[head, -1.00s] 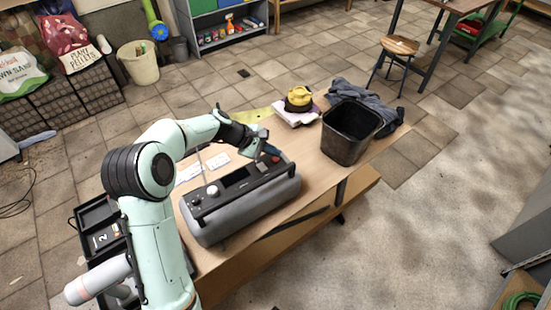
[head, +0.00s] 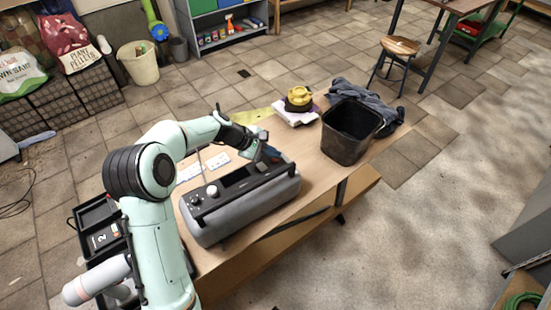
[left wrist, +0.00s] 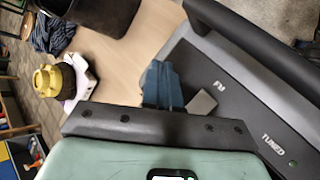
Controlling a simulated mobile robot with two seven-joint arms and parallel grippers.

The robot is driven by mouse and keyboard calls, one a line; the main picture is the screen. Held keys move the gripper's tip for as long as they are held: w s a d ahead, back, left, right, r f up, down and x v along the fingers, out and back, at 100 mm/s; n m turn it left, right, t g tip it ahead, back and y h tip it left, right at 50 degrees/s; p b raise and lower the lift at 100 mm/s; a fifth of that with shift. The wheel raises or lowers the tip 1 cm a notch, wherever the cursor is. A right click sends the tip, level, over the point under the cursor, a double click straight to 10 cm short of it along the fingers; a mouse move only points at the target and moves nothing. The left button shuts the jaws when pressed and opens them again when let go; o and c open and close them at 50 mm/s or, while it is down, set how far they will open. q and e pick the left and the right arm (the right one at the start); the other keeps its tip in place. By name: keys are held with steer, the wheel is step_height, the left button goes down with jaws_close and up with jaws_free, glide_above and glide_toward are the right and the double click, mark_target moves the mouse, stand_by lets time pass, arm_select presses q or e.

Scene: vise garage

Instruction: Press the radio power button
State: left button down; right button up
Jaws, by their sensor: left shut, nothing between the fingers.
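The radio (head: 245,208) is a long grey box with a dark top panel, a handle bar, a white knob and a small display, lying on the wooden table. My left gripper (head: 264,160) is shut and empty, pointing down over the radio's right end. In the left wrist view, its blue-grey fingers (left wrist: 162,88) are close to a small grey square button (left wrist: 203,103) on the radio's panel (left wrist: 225,90), beside the "FM" lettering. I cannot tell whether they touch. A small green light shows by "TUNED". My right gripper is not in view.
A black bin (head: 349,132) stands on the table (head: 312,170) to the right. Behind it lies a dark blue cloth (head: 390,113). Bare table lies between radio and bin.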

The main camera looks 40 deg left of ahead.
mark_target(273, 160)
arm_select(q)
steer(key=shift+f+b, duration=0.3)
steer(key=shift+f, duration=0.15)
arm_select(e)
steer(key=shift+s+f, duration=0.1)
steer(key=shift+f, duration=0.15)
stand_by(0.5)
arm_select(q)
steer(key=shift+r+p, duration=0.7)
steer(key=shift+r, duration=0.2)
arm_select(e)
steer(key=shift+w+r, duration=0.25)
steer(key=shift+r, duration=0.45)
arm_select(q)
steer(key=shift+r, duration=0.1)
step_height(273, 160, up, 5)
steer(key=p, duration=0.3)
steer(key=shift+p, duration=0.3)
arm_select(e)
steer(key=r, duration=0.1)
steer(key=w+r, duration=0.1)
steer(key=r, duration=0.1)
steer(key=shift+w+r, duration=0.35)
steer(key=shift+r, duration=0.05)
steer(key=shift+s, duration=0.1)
arm_select(q)
steer(key=shift+f, duration=0.2)
